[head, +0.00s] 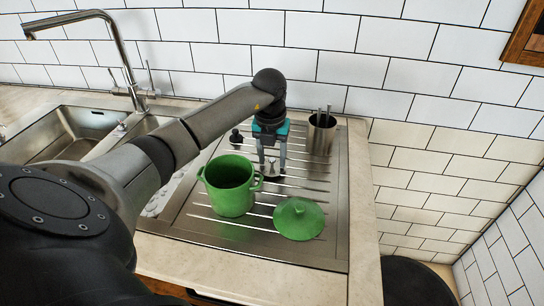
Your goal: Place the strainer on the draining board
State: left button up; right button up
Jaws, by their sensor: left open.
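My left gripper (272,164) reaches over the draining board (334,225) and points down, its two fingers apart. A small grey, round metal item (273,178), which looks like the strainer, sits on the board at the fingertips. The fingers partly cover it, and I cannot tell whether they touch it. The ribbed steel draining board lies right of the sink (75,125). My right gripper is not in view.
A green pot (230,187) stands on the board just left of and in front of the gripper. Its green lid (299,219) lies to the right. A steel utensil holder (321,135) stands at the back right. The tap (120,55) rises behind the sink.

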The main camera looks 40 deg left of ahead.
aim_at(271, 171)
pick_arm(q)
notch_tip(271, 171, up, 12)
jog(key=s+p, duration=0.1)
jog(key=p, duration=0.1)
jog(key=shift+s+d+r, duration=0.15)
jog(key=shift+d, duration=0.25)
